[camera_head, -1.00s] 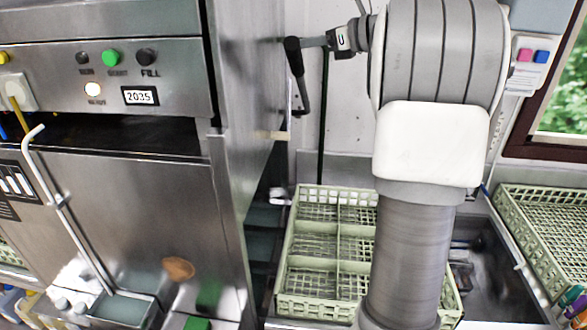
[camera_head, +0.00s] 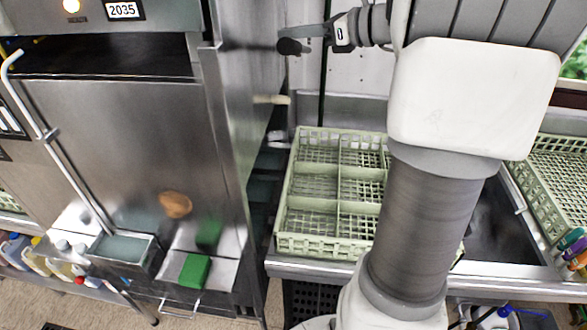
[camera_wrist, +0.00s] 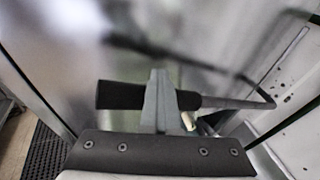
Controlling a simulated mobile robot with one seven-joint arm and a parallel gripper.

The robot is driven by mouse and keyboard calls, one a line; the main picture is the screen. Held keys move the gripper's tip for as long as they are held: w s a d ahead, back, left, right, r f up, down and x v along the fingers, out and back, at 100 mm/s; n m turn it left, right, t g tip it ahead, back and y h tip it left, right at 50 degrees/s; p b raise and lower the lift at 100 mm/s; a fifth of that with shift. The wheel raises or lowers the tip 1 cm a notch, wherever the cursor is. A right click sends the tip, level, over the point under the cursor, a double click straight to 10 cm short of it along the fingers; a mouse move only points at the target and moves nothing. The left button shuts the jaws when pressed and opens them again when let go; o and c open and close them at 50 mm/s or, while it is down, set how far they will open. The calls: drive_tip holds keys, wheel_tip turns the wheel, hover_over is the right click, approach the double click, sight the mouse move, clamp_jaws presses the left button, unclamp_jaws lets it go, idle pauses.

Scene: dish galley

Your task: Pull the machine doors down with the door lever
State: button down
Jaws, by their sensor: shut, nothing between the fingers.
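The door lever (camera_head: 291,47) is a black grip at the right side of the steel machine in the head view. In the wrist view its black grip (camera_wrist: 120,95) runs sideways, with a thin bent rod to its right. My gripper (camera_head: 316,32) is at the lever. In the wrist view its grey fingers (camera_wrist: 158,88) are shut with nothing between them and lie across the grip on the camera side; I cannot tell whether they touch it. The machine's steel front door (camera_head: 120,130) has a dark gap above it.
A pale green divided rack (camera_head: 282,235) sits on the counter right of the machine. Another rack (camera_head: 550,190) stands at far right beside a sink. A chrome rod (camera_head: 62,155) slants along the machine's front. A green sponge (camera_head: 195,271) lies on a low ledge.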

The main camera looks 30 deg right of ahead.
wheel_tip(320, 180, down, 38)
drive_tip(key=b, duration=2.7)
drive_tip(key=s+d+r+p, duration=0.5)
drive_tip(key=s, duration=0.3)
drive_tip(key=shift+s+r, duration=0.15)
drive_tip(key=shift+s, duration=0.25)
